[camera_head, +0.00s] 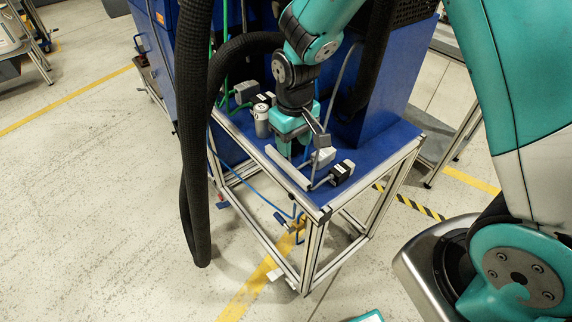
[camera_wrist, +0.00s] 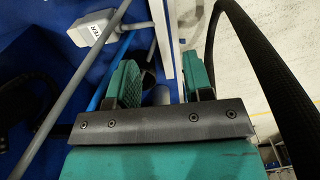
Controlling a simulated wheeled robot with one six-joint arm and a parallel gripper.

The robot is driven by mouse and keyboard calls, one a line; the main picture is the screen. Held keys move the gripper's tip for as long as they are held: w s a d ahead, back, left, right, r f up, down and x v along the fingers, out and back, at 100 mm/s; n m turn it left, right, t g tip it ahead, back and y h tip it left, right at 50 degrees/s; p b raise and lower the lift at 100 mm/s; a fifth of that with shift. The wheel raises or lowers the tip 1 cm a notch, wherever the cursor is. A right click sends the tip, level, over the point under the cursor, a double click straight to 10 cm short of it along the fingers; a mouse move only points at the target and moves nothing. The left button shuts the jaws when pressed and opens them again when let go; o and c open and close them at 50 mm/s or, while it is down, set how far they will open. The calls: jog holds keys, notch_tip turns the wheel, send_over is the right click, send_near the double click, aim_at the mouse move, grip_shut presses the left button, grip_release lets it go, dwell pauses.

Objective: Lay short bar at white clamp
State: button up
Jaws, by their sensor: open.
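My gripper (camera_head: 294,146) is open and points down over the blue table top, close to its front edge. In the wrist view its two teal fingers (camera_wrist: 163,82) stand apart, with a pale bar-like strip (camera_wrist: 164,42) beyond the gap. I cannot tell whether that strip is the short bar or the table's rail. The white clamp (camera_head: 323,156) sits right of the gripper; a white labelled block, seemingly this clamp (camera_wrist: 93,28), shows upper left in the wrist view.
A black clamp (camera_head: 342,171) stands right of the white one. A silver canister (camera_head: 262,121) stands left of the gripper. A thick black hose (camera_head: 197,150) hangs past the table's left side. Grey rods and a blue hose (camera_wrist: 119,62) run close by my left finger.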

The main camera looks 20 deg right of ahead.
aim_at(291, 168)
jog(key=f, duration=0.3)
jog(key=f+p, duration=0.1)
jog(key=f, duration=0.5)
jog(key=shift+w+a, duration=0.15)
jog(key=shift+w, duration=0.15)
jog(key=shift+r, duration=0.1)
grip_shut()
